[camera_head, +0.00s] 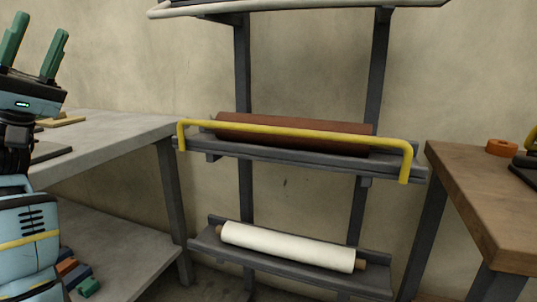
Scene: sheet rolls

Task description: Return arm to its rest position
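My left gripper (41,24) is at the upper left, with its two green fingers pointing up. The fingers are apart with only wall between them, so it is open and empty. Its arm stands upright at the left edge, in front of the grey table. My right gripper is not in view.
A dark rack stands against the wall. Its middle shelf holds a brown roll (300,143) behind a yellow bar (290,131); its low shelf holds a white roll (288,246).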

